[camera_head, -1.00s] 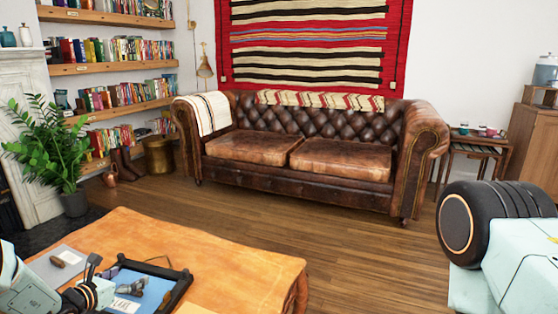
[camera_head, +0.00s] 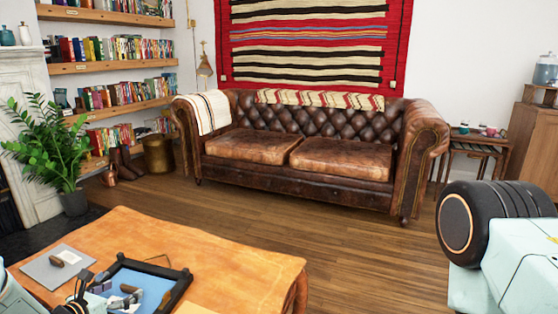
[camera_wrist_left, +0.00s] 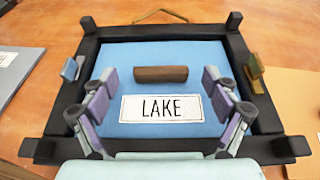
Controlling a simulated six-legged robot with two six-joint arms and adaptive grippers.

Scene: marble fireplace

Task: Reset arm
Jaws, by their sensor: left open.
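My left gripper (camera_wrist_left: 158,110) is open and empty in the left wrist view, its fingers spread on either side of a white label reading LAKE (camera_wrist_left: 160,108). It is over a blue board in a black frame (camera_wrist_left: 160,30). A brown block (camera_wrist_left: 160,73) lies on the blue board just beyond the label. In the head view the left gripper (camera_head: 105,294) is low at the left, partly covering the framed board (camera_head: 150,268). My right gripper is not in view.
An orange-covered table (camera_head: 225,262) holds the framed board and a grey board (camera_head: 50,270) with a brown piece. A small blue piece (camera_wrist_left: 70,70) and a brown-green piece (camera_wrist_left: 254,74) rest at the frame's sides. A sofa (camera_head: 300,150) stands beyond open floor.

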